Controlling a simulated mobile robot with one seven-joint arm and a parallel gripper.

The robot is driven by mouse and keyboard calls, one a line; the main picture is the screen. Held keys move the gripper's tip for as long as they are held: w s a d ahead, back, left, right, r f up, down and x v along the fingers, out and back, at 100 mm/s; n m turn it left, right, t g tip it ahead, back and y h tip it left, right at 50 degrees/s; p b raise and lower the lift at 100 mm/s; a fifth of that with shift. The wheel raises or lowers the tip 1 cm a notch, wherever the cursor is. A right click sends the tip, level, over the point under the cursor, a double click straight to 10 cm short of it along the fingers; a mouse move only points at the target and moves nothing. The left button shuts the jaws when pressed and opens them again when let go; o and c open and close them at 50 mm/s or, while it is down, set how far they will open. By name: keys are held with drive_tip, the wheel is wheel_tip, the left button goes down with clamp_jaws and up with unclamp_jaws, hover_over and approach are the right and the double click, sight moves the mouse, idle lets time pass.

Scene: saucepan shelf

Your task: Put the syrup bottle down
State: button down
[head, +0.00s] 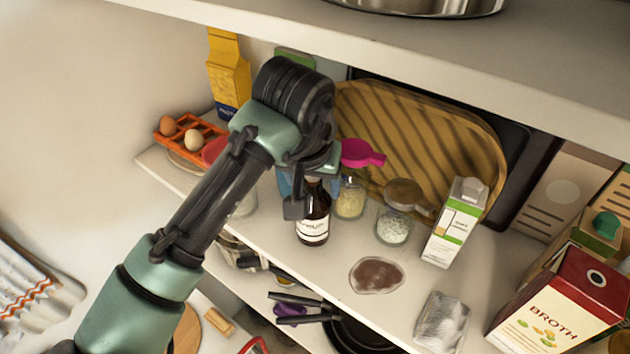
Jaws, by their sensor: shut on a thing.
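The syrup bottle (312,228) is dark brown glass with a white label and shows in the head view near the middle of the shelf. It looks upright. My gripper (306,192) is shut on its upper part from above and behind, and a dark finger covers part of its left side. My wrist and gripper hide the bottle's top. The bottle's base is at or close above the pale shelf (340,262); I cannot tell whether it touches.
Right of the bottle stand a jar of yellow grains (350,199), a jar of white grains (392,228) and a carton (453,225). A foil packet (441,320) and a broth box (555,305) are at right. Another shelf (400,45) hangs above.

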drive_tip(key=shift+c, duration=0.3)
unclamp_jaws()
drive_tip(key=shift+r, duration=0.15)
drive_tip(key=shift+s+r+b, duration=0.2)
drive_tip(key=shift+r+b, duration=0.05)
drive_tip(key=shift+b, duration=0.2)
drive_tip(key=s+a+b, duration=0.3)
drive_tip(key=s, duration=0.8)
drive_tip(key=shift+s+r, duration=0.25)
drive_tip(key=shift+s, duration=0.15)
